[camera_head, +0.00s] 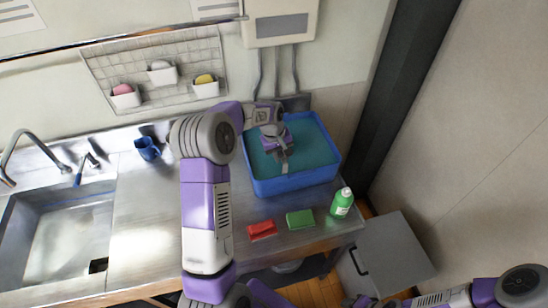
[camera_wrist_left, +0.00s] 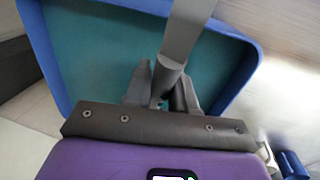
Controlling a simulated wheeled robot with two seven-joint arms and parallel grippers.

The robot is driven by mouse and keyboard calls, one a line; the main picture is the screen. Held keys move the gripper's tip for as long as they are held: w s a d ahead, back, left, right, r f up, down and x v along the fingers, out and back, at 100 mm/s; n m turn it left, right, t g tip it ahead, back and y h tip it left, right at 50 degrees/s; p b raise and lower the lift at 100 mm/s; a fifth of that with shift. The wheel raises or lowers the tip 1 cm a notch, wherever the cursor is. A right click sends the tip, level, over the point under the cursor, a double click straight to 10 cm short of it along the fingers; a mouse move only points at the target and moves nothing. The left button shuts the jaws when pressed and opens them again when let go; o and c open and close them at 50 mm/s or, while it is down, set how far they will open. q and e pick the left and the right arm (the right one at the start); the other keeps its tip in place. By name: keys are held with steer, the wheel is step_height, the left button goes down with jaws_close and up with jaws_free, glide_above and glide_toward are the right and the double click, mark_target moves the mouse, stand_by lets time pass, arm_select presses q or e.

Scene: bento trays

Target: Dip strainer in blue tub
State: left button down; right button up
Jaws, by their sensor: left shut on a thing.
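The blue tub (camera_head: 312,182) stands at the right part of the counter, with a teal inside that looks like liquid. My left gripper (camera_head: 284,158) is over the tub, pointing down. It is shut on a grey handle (camera_head: 285,169), which I take to be the strainer's. In the left wrist view, my left gripper (camera_wrist_left: 166,95) grips this flat grey strainer handle (camera_wrist_left: 188,32), which runs up out of the picture. The strainer's basket does not show in either view, so I cannot tell how deep it is. My right gripper is out of view.
A red block (camera_head: 262,230), a green block (camera_head: 300,219) and a green bottle (camera_head: 342,203) stand in front of the tub. A blue mug (camera_head: 147,148) and a sink (camera_head: 60,235) are to the left. A wall rack (camera_head: 150,60) holds small baskets.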

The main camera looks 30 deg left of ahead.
arm_select(q)
steer(key=shift+r+p, duration=3.3)
steer(key=shift+r, duration=1.75)
steer(key=shift+f, duration=0.1)
